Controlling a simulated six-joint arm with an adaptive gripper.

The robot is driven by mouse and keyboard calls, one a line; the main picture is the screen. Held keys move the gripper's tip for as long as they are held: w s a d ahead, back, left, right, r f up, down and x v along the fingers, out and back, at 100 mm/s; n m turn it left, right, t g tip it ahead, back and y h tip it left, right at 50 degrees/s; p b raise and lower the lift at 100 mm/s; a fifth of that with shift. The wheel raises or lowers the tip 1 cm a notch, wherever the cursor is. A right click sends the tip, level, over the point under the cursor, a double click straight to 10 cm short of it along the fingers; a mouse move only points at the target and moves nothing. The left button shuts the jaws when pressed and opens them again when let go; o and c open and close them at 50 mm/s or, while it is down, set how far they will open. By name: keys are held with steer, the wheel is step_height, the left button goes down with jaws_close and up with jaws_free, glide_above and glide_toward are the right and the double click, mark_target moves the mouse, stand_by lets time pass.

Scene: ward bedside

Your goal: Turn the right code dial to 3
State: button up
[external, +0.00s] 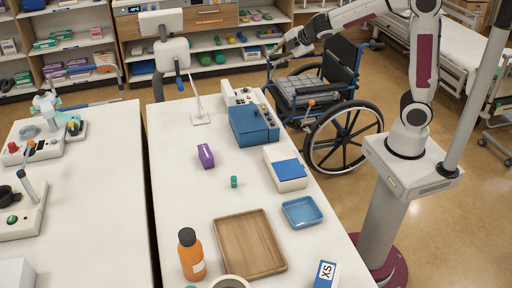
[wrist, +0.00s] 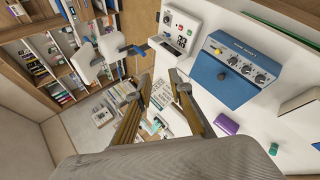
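The blue box with code dials (wrist: 222,88) stands on the table in the wrist view, right of my gripper. Its panel has a row of three dark round knobs with pale marks. The right dial (wrist: 260,78) is at the row's right end; its setting is too small to read. In the external view the blue box (external: 248,128) sits near the table's far right edge. My gripper (wrist: 155,92) is open and empty, its fingers apart. In the external view my gripper (external: 281,56) is up beyond the box, near the wheelchair, touching nothing visible.
A white control panel (wrist: 176,30) stands beside the blue box. A purple box (external: 206,156), a small green cylinder (external: 234,182), a white box with blue top (external: 287,170), a blue tray (external: 302,211), a wooden tray (external: 248,246) and an orange bottle (external: 191,258) are on the table.

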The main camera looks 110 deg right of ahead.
steer(key=w+d+n+t, duration=0.3)
steer(key=w+d+n, duration=0.4)
steer(key=d+n, duration=0.1)
steer(key=n+g+y, duration=0.5)
steer(key=n+y, duration=0.6)
steer(key=n, duration=2)
glide_toward(267, 113)
steer(key=shift+d+r, duration=0.1)
steer(key=shift+d, duration=0.4)
steer(key=shift+x, duration=3.9)
steer(key=shift+s+a, duration=0.1)
steer(key=shift+s, duration=0.05)
